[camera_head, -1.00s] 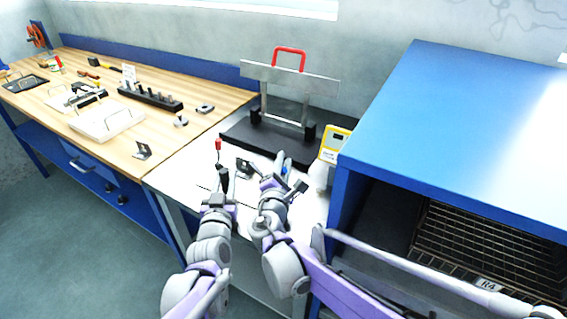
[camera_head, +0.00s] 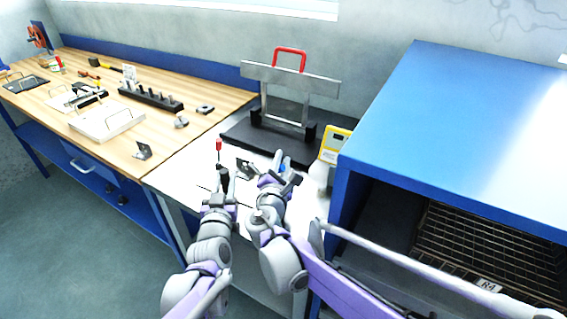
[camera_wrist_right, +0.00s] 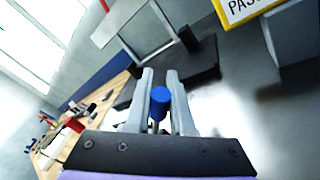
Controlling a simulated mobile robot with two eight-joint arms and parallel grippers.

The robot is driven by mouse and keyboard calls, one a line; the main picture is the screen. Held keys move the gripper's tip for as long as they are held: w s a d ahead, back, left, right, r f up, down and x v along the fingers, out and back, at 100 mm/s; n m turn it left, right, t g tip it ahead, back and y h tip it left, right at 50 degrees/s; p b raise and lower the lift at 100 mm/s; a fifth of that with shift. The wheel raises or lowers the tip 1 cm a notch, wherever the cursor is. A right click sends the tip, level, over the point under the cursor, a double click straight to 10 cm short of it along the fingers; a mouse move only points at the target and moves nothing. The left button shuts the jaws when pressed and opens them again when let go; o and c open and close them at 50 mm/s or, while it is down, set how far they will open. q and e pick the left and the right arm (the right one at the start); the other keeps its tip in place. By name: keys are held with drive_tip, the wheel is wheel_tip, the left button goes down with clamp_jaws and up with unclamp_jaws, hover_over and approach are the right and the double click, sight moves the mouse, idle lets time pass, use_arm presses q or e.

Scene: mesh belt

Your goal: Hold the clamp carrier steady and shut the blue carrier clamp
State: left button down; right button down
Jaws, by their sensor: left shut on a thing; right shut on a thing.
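The blue carrier clamp shows as a short blue cylinder (camera_wrist_right: 160,103) between the two fingers of my right gripper (camera_wrist_right: 160,85) in the right wrist view. In the head view my right gripper (camera_head: 284,175) is over the light bench top, shut on the blue clamp handle, which is mostly hidden by it. My left gripper (camera_head: 222,187) is to the left, shut on a dark upright part that I take for the clamp carrier (camera_head: 224,177). My arms hide most of the carrier, so I cannot tell how far the clamp is closed.
A black base (camera_head: 245,131) with a metal frame and red handle stands behind the grippers. A yellow-framed device (camera_head: 334,144) stands to the right, beside a large blue cabinet (camera_head: 450,100). A red-topped rod (camera_head: 219,146) and small dark bracket (camera_head: 244,168) are close by.

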drive_tip(key=a+n, duration=0.1)
drive_tip(key=n, duration=0.1)
drive_tip(key=w+a+r+n+g, duration=0.1)
drive_tip(key=n, duration=0.1)
drive_tip(key=shift+w+a+r+n+g, duration=0.15)
drive_tip(key=shift+a+r+n+g, duration=0.05)
drive_tip(key=shift+n+g, duration=0.1)
drive_tip(key=shift+w+a+n+g+h, duration=0.4)
drive_tip(key=shift+a+n+h, duration=0.15)
drive_tip(key=shift+n, duration=0.45)
drive_tip(key=shift+w+a+f+n+g+h, duration=0.1)
drive_tip(key=shift+w+a+n+g+h, duration=0.15)
drive_tip(key=shift+a+n, duration=0.25)
drive_tip(key=shift+w+a+n+g+h, duration=0.1)
drive_tip(key=shift+a+n+g, duration=0.15)
drive_tip(key=shift+n, duration=0.45)
drive_tip(key=c, duration=0.8)
unclamp_jaws()
drive_tip(key=shift+o, duration=0.2)
drive_tip(key=v, duration=1.2)
